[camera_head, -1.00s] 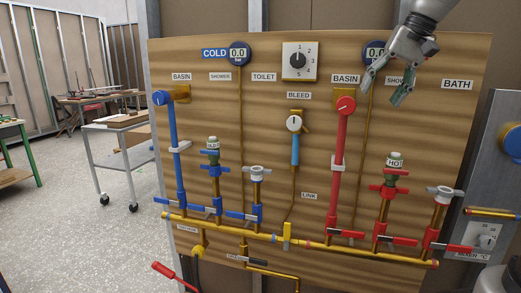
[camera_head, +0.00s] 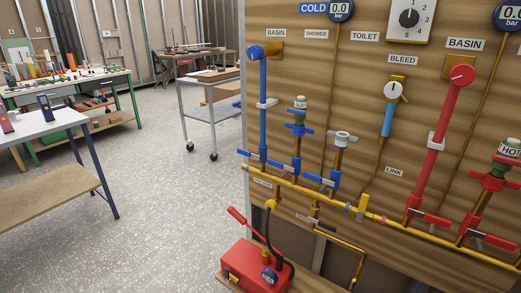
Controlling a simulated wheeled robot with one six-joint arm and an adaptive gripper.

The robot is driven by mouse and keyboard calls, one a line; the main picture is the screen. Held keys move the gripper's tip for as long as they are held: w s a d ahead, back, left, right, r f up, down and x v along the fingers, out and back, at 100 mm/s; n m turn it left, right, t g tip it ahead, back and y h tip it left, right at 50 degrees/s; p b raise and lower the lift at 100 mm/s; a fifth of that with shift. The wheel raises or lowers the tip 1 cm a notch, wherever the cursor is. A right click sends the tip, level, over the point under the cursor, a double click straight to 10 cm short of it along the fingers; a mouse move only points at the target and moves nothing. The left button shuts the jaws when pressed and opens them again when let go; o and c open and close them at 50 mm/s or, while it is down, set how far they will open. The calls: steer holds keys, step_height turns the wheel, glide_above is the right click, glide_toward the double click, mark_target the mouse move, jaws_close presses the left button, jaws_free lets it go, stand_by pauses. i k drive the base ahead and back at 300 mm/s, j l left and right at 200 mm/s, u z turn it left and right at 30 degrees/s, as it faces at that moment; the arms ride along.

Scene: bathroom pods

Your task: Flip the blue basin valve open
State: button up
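The blue basin pipe (camera_head: 263,105) runs down the left edge of the wooden board, under the BASIN label (camera_head: 276,33). Its blue valve lever (camera_head: 250,155) sits at the foot of the pipe, just above the brass manifold (camera_head: 345,203). The lever lies crosswise to the upright pipe and sticks out to the left. Similar blue levers sit to its right under the shower branch (camera_head: 280,165) and the toilet branch (camera_head: 318,178). My gripper is out of view.
A red pump box (camera_head: 255,268) with a raised red handle stands below the manifold. Red pipes (camera_head: 440,140) fill the board's right side. Open speckled floor (camera_head: 170,210) lies left of the board, with tables (camera_head: 50,135) and a cart (camera_head: 208,90) beyond.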

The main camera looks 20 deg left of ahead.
mark_target(246, 153)
steer(key=l+u, duration=0.1)
steer(key=u, duration=0.7)
steer(key=l+u, duration=0.15)
steer(key=u, duration=0.25)
